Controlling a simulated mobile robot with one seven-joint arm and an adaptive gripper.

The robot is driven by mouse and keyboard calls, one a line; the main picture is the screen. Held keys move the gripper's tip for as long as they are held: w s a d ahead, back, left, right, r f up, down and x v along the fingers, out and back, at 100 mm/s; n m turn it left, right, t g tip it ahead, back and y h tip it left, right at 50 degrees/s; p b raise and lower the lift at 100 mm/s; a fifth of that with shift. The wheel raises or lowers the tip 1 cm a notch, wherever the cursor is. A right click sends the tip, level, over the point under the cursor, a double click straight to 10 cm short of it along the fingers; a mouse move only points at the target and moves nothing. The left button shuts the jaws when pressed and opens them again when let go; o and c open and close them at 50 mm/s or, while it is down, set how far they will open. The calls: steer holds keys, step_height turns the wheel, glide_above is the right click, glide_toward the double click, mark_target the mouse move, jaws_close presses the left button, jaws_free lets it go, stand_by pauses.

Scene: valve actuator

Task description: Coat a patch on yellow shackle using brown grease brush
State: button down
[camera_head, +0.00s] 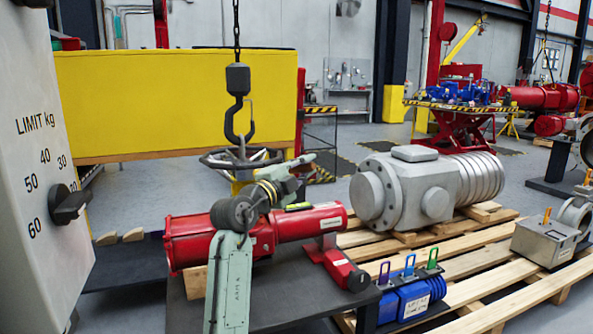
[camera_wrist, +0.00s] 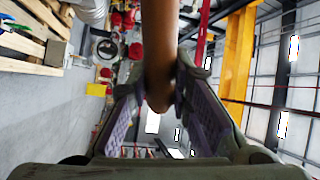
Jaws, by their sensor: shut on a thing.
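In the wrist view my gripper (camera_wrist: 161,84) is shut on a brown rod-like handle (camera_wrist: 159,42), which I take to be the grease brush. Its blunt end shows between the fingers; its bristles are not in view. In the head view my gripper (camera_head: 302,163) is raised above the red cylinder; I cannot make out the brush there. A small yellow-orange loop (camera_head: 547,216), probably the yellow shackle, stands on a grey metal box at the right, well away from my gripper.
A hook (camera_head: 238,115) and a wheel-like ring (camera_head: 240,157) hang close by my arm. A red actuator (camera_head: 215,237) lies below it. A grey valve body (camera_head: 420,187) sits on a pallet (camera_head: 465,265). Purple, blue and green loops stand on a blue block (camera_head: 410,298).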

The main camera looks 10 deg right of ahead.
steer(key=shift+b, duration=0.3)
steer(key=shift+s+a+b, duration=0.1)
steer(key=shift+a+b, duration=0.35)
steer(key=shift+a, duration=0.5)
steer(key=a, duration=0.2)
steer(key=s+a+b, duration=0.1)
steer(key=a, duration=0.1)
steer(key=shift+a+r, duration=0.1)
steer(key=shift+a, duration=0.1)
